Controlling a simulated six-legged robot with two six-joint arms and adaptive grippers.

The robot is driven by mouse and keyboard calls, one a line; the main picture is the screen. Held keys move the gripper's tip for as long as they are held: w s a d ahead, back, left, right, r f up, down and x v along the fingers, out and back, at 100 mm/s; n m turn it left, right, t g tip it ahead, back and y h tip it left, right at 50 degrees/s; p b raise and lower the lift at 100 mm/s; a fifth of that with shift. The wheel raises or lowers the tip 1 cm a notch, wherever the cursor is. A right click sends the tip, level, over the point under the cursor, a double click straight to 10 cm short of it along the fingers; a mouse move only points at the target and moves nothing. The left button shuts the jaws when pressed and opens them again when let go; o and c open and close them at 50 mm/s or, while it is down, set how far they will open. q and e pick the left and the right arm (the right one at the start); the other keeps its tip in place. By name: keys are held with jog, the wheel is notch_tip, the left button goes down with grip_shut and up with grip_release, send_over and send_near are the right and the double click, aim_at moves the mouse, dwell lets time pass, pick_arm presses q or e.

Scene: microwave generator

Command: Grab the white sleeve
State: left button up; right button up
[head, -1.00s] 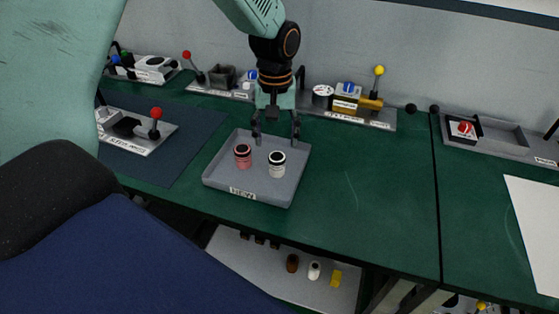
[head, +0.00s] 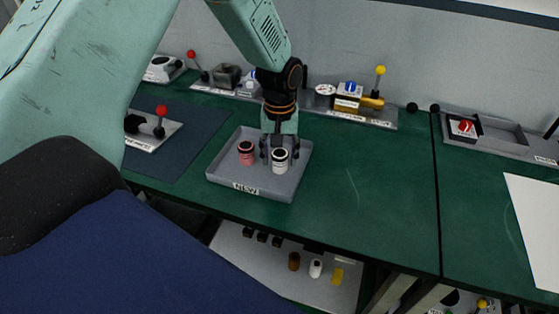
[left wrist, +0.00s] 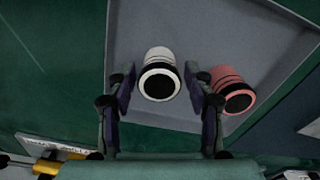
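The white sleeve (head: 280,166), a short white cylinder with a black ring and dark opening at its top, stands in the grey tray marked NEW (head: 235,180). My left gripper (head: 279,152) points down over it, with its fingers on either side. In the left wrist view the white sleeve (left wrist: 158,56) lies between the two open fingers of the gripper (left wrist: 160,78), with small gaps visible on both sides. A pink-red sleeve (head: 246,158) stands to the left in the tray, close to one finger; it also shows in the left wrist view (left wrist: 232,78). My right gripper is not in view.
Fixtures line the back of the green table, including a yellow-knobbed lever (head: 379,72). A red-knobbed lever (head: 161,112) stands on a plate at left. A lower shelf (head: 235,252) holds several small parts. The green tabletop (head: 370,190) right of the tray is clear.

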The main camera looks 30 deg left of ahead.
pick_arm(q)
jog(key=shift+w+a+f, duration=0.15)
jog(key=shift+w+f, duration=0.1)
jog(key=shift+w, duration=0.05)
jog(key=c, duration=0.4)
jog(key=shift+s+d+r, duration=0.2)
jog(key=c, duration=0.5)
jog(key=shift+a, duration=0.1)
jog(key=shift+c, duration=0.3)
jog(key=shift+w, duration=0.1)
